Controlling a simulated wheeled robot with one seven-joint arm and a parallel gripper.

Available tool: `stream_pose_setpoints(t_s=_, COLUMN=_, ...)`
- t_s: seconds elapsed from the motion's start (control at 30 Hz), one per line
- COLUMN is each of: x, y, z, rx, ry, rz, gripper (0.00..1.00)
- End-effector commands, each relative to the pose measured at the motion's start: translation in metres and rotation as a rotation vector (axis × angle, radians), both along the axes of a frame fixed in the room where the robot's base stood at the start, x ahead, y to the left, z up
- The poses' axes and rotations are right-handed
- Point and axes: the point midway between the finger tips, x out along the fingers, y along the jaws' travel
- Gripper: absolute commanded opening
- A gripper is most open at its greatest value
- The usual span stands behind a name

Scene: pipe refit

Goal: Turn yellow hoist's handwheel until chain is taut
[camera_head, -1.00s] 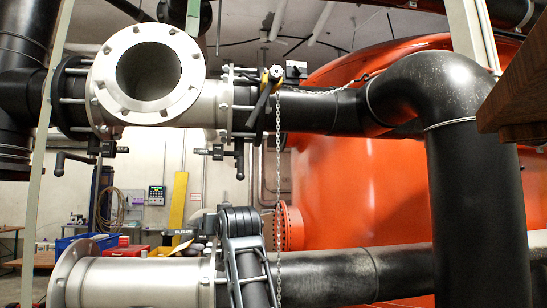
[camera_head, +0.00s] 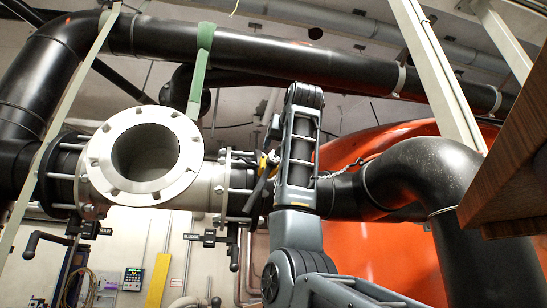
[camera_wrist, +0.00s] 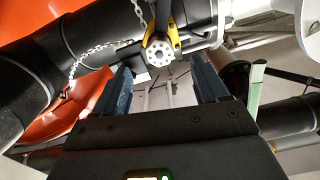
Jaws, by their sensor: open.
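The yellow hoist (camera_wrist: 175,40) shows at the top middle of the wrist view, with a round, light-grey handwheel (camera_wrist: 160,54) with holes facing the camera. My gripper (camera_wrist: 160,72) is open and empty below it in that view; its two dark fingers point toward the wheel, one on each side. I cannot tell the remaining distance. The chain (camera_wrist: 97,46) runs from the hoist to the left and curves, so it looks slack. In the head view the hoist (camera_head: 265,164) hangs by the pipe flange, partly covered by my arm, and the gripper cannot be made out there.
A light-grey flanged pipe end (camera_head: 145,160) stands left of the hoist. A black elbow pipe (camera_head: 430,170) is to the right, with the orange tank (camera_head: 380,255) behind. A long black pipe (camera_head: 290,52) crosses above, and a brown panel (camera_head: 510,160) juts in at the right.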

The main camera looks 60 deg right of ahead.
Motion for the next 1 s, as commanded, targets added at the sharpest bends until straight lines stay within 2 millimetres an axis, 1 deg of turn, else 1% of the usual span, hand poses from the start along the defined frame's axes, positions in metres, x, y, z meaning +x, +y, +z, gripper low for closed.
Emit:
stream_pose_setpoints(t_s=0.07, x=-0.004, y=0.001, z=0.006, rx=0.002, ry=-0.002, rz=-0.003, gripper=0.73)
stream_pose_setpoints(t_s=0.17, x=-0.001, y=-0.004, z=0.008, rx=0.004, ry=-0.001, rz=-0.004, gripper=0.73)
stream_pose_setpoints(t_s=0.5, x=0.032, y=-0.043, z=0.008, rx=0.005, ry=0.000, rz=-0.003, gripper=0.73)
stream_pose_setpoints(t_s=0.6, x=0.039, y=-0.050, z=0.008, rx=0.003, ry=-0.001, rz=-0.004, gripper=0.73)
stream_pose_setpoints(t_s=0.73, x=0.044, y=-0.056, z=0.007, rx=0.002, ry=-0.002, rz=-0.003, gripper=0.73)
stream_pose_setpoints(t_s=1.0, x=0.045, y=-0.058, z=0.006, rx=0.002, ry=-0.003, rz=-0.003, gripper=0.73)
